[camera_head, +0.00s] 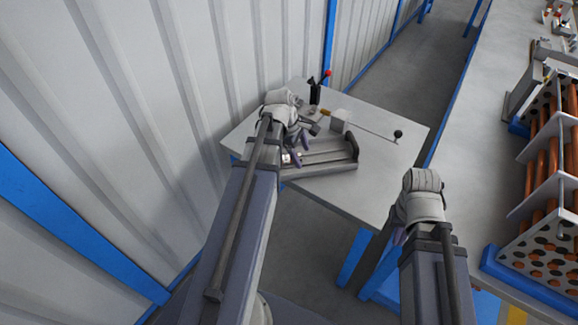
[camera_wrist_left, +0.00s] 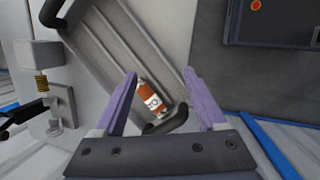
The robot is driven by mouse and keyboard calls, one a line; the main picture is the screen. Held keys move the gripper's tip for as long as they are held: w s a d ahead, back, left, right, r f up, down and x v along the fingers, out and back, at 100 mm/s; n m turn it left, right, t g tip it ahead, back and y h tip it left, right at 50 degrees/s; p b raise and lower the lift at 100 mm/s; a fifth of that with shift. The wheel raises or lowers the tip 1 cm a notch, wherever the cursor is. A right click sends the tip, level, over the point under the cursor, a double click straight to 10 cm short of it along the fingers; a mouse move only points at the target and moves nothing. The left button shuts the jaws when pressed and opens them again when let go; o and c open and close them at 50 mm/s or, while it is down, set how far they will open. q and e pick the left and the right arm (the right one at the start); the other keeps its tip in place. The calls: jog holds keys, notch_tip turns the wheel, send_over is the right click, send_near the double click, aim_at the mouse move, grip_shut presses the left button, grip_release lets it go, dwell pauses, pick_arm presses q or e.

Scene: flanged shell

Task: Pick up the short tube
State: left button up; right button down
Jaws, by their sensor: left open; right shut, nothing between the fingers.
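The short tube (camera_wrist_left: 149,91) is orange-copper with a white label. In the left wrist view it lies on a grey ribbed fixture (camera_wrist_left: 120,50), beside a dark curved bar (camera_wrist_left: 172,122). My left gripper (camera_wrist_left: 160,73) is open, its purple fingers on either side of the tube in that view; contact cannot be told. In the head view my left gripper (camera_head: 299,143) hangs over the fixture (camera_head: 325,158) on the small table. The tube is hard to make out there. My right gripper (camera_head: 398,236) is shut and empty in front of the table, mostly hidden by its wrist.
The table (camera_head: 385,170) also carries a block with a rod ending in a black knob (camera_head: 398,134) and a red-tipped lever (camera_head: 327,74). A ribbed wall (camera_head: 130,120) stands close on the left. A rack of copper tubes (camera_head: 550,170) stands on the right.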

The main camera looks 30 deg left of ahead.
aim_at(287, 157)
pick_arm(q)
jog(key=a+n, duration=0.2)
jog(key=a, duration=0.1)
jog(key=a+f+n+t+b, duration=0.1)
jog(key=a+n, duration=0.1)
jog(key=a+f+n, duration=0.1)
jog(key=a, duration=0.2)
jog(key=shift+w+a+f+n+b, duration=0.1)
jog(key=shift+w+a+n+b, duration=0.2)
jog(key=shift+w+n+b, duration=0.1)
jog(key=shift+a+n+t, duration=0.3)
jog(key=shift+a+n, duration=0.2)
jog(key=shift+a, duration=0.05)
jog(key=shift+b+x, duration=1.15)
jog(key=shift+x, duration=0.05)
jog(key=b+x, duration=0.4)
jog(key=x, duration=0.1)
jog(key=shift+d, duration=0.3)
jog(key=shift+d+b, duration=0.1)
jog(key=shift+b, duration=0.35)
jog(key=shift+s, duration=0.15)
jog(key=shift+w, duration=0.2)
grip_shut()
pick_arm(e)
notch_tip(287, 157, down, 10)
jog(key=shift+s+d, duration=0.15)
jog(key=shift+s, duration=0.1)
